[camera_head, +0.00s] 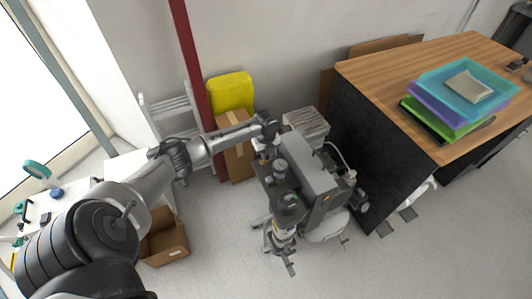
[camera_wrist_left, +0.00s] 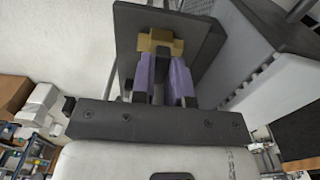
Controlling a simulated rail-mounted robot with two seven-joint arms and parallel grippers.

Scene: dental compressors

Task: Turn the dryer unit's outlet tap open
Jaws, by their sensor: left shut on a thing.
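My left arm reaches in from the left of the head view to the grey equipment at the centre. Its gripper (camera_head: 266,152) is at the left side of the grey dryer unit (camera_head: 312,168), small and partly hidden there. In the left wrist view, the purple fingers of the gripper (camera_wrist_left: 160,72) are shut on a brass-coloured tap (camera_wrist_left: 160,42). The tap sits in front of a dark plate (camera_wrist_left: 205,45). The fingers hide part of the tap, so I cannot tell how far it is turned. My right gripper is not in view.
A wooden-topped cabinet (camera_head: 375,125) with stacked trays (camera_head: 462,90) stands to the right. A dark red post (camera_head: 192,65), a yellow object (camera_head: 231,92) and cardboard boxes are behind and to the left. An open box (camera_head: 165,243) is on the floor. The front floor is clear.

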